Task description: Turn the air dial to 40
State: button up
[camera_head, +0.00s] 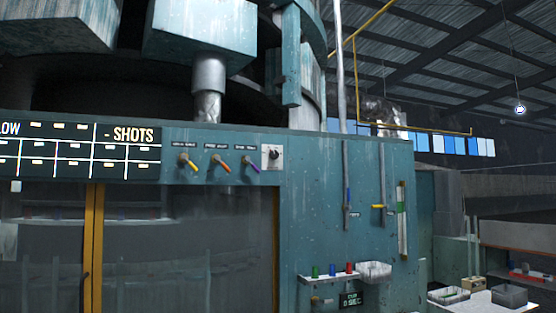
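A small dark round knob on a pale square plate (272,155) sits on the teal machine panel, at the right end of a row of controls. It looks like the air dial, but its markings and setting are too small to read. My gripper is not in view.
Left of the knob are levers with yellow (188,162), orange (220,163) and purple (250,166) handles. A display board (80,148) reads "SHOTS" at far left. Below right, red, green and blue items stand on a small shelf (330,277). A white table (480,302) holds bins.

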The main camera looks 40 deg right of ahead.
aim_at(273, 155)
jog(key=u, duration=0.05)
jog(key=i, duration=1.05)
jog(key=u, duration=0.15)
